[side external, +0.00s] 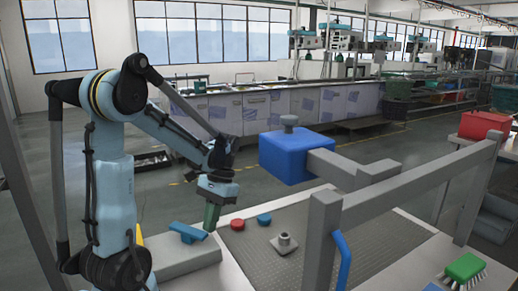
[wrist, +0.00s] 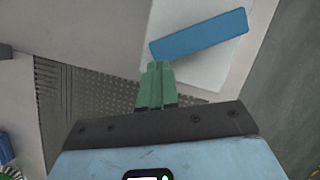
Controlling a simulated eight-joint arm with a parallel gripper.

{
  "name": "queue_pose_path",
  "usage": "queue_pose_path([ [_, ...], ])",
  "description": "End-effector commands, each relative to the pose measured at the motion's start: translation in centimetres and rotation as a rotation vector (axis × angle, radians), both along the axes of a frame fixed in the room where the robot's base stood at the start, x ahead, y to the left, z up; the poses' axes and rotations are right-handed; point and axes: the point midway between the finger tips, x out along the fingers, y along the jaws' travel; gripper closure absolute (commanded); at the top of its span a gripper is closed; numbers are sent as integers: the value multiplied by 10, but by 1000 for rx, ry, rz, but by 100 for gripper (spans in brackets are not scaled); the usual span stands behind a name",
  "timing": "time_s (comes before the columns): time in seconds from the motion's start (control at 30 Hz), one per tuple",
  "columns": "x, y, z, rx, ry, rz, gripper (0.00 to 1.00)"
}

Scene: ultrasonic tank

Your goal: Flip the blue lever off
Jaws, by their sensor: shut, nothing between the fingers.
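The blue lever (side external: 187,232) is a flat blue bar on top of a grey box (side external: 178,258) at the lower left of the side view. In the wrist view the lever (wrist: 199,35) lies slightly tilted across a pale plate. My gripper (side external: 211,217) points down just to the right of the lever, with its green fingers shut and empty. In the wrist view the fingertips (wrist: 160,66) are close to the lever's left end. I cannot tell whether they touch it.
Right of the box, a red button (side external: 238,225), a blue button (side external: 264,219) and a grey knob (side external: 284,243) sit on a textured grey plate. A blue block (side external: 290,157) on a grey bar overhangs this area. A green brush (side external: 465,267) lies far right.

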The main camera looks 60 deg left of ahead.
Motion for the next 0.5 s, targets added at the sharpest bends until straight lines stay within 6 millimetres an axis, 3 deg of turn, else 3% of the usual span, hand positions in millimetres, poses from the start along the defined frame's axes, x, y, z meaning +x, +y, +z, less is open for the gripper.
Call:
queue_pose_path([
  [0.5, -5, -8, 0, 0, 0, -154, 100],
])
